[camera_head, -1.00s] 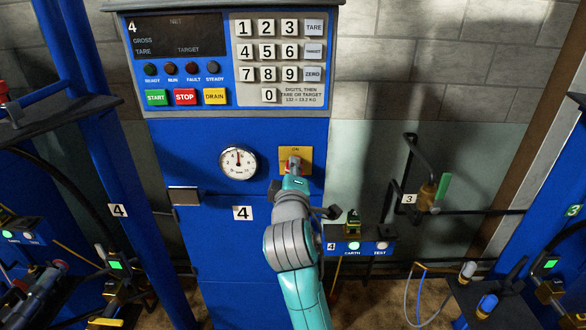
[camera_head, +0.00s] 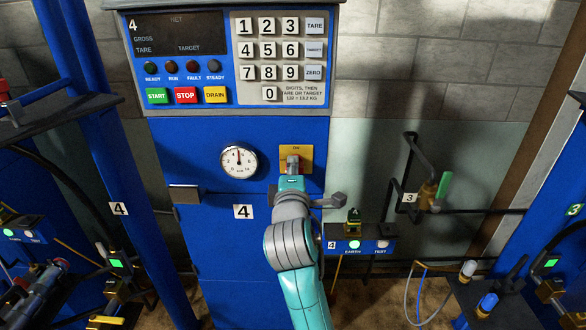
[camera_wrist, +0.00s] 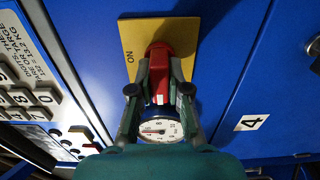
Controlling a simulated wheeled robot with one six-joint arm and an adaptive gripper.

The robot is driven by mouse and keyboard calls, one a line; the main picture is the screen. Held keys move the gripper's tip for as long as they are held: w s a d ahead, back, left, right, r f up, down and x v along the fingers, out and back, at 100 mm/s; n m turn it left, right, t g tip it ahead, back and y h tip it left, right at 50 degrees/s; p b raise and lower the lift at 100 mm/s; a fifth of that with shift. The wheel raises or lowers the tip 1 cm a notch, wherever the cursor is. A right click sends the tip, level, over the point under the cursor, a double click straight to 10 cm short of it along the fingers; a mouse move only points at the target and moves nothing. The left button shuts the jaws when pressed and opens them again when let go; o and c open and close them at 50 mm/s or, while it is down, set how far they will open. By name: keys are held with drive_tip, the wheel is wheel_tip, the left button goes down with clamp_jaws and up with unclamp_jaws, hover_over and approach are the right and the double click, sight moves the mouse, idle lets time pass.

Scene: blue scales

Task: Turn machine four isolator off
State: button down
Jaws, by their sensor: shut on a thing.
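The isolator of machine four is a yellow plate (camera_head: 307,158) marked ON at its top, on the blue cabinet. Its red handle (camera_wrist: 159,75) shows in the wrist view. My gripper (camera_head: 292,164) is at the plate, with its two fingers on either side of the handle, shut on it. In the wrist view the gripper (camera_wrist: 159,92) also shows, with ON lettered left of the handle. The fingers and wrist hide part of the handle, so its exact angle is hard to tell.
A round gauge (camera_head: 239,162) sits left of the isolator, above a number 4 label (camera_head: 243,212). The keypad panel (camera_head: 283,55) and its dark display (camera_head: 177,35) are above. An earth/test box (camera_head: 360,246) with a lit green lamp and a black pipe (camera_head: 409,160) stand right.

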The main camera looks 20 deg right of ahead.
drive_tip(key=c, duration=1.1)
unclamp_jaws()
drive_tip(key=v, duration=1.2)
